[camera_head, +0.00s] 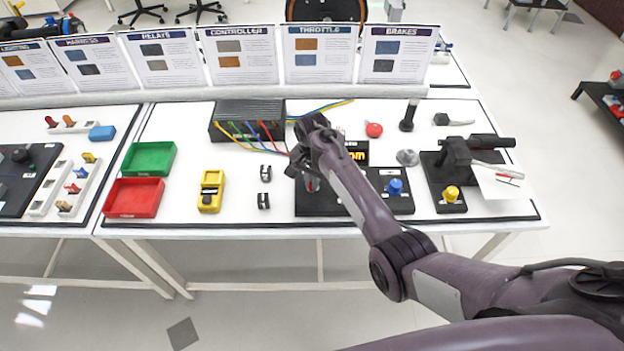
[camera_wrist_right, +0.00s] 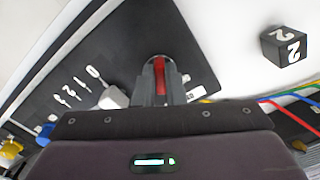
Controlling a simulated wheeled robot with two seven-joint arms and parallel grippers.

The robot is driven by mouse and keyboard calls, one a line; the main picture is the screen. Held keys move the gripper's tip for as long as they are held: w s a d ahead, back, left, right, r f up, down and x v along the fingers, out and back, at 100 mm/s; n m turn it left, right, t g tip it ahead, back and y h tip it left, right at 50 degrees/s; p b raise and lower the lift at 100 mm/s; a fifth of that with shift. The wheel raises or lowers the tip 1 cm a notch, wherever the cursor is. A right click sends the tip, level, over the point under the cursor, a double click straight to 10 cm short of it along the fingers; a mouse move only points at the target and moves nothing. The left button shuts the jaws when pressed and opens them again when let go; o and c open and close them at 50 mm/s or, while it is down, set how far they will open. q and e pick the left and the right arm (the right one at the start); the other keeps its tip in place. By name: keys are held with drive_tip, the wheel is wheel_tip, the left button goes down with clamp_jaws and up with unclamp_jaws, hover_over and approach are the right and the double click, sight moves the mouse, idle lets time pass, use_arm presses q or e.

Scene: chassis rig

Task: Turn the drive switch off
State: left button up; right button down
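The black switch panel (camera_head: 345,205) lies at the front middle of the table, partly covered by my right arm. It also shows in the wrist view (camera_wrist_right: 120,50), with white numbers and a white lever (camera_wrist_right: 113,97). A red switch handle, the likely drive switch (camera_wrist_right: 159,75), stands on the panel. My right gripper (camera_head: 310,178) is over the panel's left part, pointing down. In the wrist view its fingers (camera_wrist_right: 158,88) stand close on both sides of the red handle and appear shut on it. The switch's base is partly hidden. My left gripper is not in view.
A blue knob (camera_head: 395,187) and a yellow button (camera_head: 451,193) stand to the right. A black controller box (camera_head: 247,112) with coloured cables lies behind. A yellow meter (camera_head: 211,191), a red tray (camera_head: 134,198) and a green tray (camera_head: 149,158) are to the left.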

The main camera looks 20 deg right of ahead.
idle(0.3)
drive_tip(key=n+p, duration=0.2)
drive_tip(key=shift+r+n, duration=0.15)
drive_tip(key=shift+n, duration=0.15)
drive_tip(key=n+p, duration=0.1)
drive_tip(key=n, duration=0.1)
drive_tip(key=shift+d+n+p, duration=0.15)
drive_tip(key=shift+n+p, duration=0.2)
drive_tip(key=shift+n, duration=0.05)
drive_tip(key=n+p, duration=0.1)
drive_tip(key=n, duration=0.2)
drive_tip(key=shift+d+n+p, duration=0.1)
drive_tip(key=shift+n+p, duration=0.3)
drive_tip(key=shift+n, duration=1.3)
drive_tip(key=c, duration=1.5)
unclamp_jaws()
